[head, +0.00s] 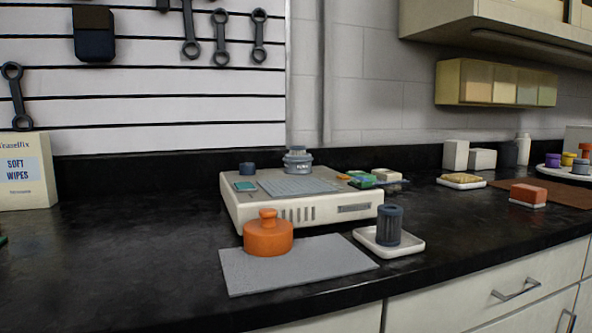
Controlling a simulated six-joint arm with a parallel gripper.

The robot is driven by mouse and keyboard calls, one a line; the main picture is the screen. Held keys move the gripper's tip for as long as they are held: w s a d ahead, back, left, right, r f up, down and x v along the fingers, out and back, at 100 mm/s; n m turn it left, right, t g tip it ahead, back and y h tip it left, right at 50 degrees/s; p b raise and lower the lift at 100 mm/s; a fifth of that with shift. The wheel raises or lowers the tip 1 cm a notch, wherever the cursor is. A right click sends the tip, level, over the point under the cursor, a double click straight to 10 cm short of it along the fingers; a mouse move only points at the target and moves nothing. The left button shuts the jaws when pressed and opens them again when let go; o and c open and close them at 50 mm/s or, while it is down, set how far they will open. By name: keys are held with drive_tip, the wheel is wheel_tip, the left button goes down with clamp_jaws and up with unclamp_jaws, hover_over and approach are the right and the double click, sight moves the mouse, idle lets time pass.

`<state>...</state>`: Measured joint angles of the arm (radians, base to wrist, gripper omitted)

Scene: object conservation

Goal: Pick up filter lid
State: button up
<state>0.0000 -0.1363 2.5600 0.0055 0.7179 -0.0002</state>
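An orange round piece with a knob on top (268,236), which looks like the filter lid, stands upright on a grey mat (310,271) near the counter's front edge. A dark ribbed cylinder (390,226), which looks like a filter, stands upright on a white square tray (413,245) to the right of the mat. My gripper is not in this view, so its place and state cannot be seen.
A wipes box (25,172) stands far left. A red-brown block (528,195) lies at right. The counter's left part (130,250) is mostly clear.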

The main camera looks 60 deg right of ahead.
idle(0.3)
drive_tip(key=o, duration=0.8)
